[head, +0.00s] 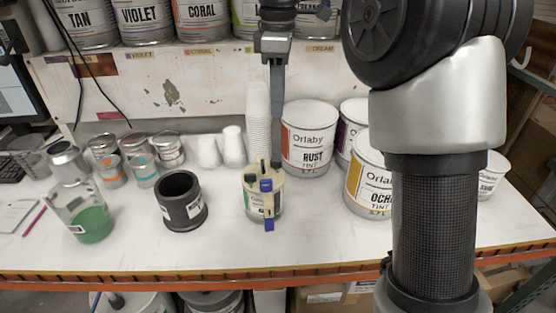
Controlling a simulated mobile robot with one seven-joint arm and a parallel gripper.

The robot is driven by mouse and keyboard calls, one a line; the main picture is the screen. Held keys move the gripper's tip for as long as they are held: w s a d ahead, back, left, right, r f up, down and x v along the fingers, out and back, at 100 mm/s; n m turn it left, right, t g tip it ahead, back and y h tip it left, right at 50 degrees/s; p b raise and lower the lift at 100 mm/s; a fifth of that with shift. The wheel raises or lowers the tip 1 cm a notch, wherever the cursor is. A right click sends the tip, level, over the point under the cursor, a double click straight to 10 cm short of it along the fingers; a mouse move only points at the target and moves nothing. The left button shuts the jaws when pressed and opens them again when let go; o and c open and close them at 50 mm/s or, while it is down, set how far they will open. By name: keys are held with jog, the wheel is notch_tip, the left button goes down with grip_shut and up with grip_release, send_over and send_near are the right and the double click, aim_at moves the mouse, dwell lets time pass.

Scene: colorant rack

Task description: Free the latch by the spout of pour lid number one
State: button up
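A small can (250,205) stands near the middle of the worktable. It carries a cream pour lid (252,180) with upright cream parts on top. A blue latch piece (266,186) sits on the near side of the lid, and another blue piece (269,224) hangs lower down the can's front. I cannot read a number on the lid or tell whether the latch is fastened. My gripper (277,158) points down from above, with its tip at the lid's far side. The fingers look edge-on, so their gap is hidden, and contact with the lid is unclear.
Stacked white cups (258,112) stand behind the can. A RUST tin (308,140) and an OCHRE tin (368,180) are to its right. A black container (181,205) and a jug with green liquid (90,222) are left. The table's orange front edge (200,275) is close.

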aim_at(276, 164)
notch_tip(276, 164, down, 16)
jog(key=shift+r+b, duration=0.25)
jog(key=shift+b, duration=0.8)
grip_shut()
jog(key=shift+r, duration=0.1)
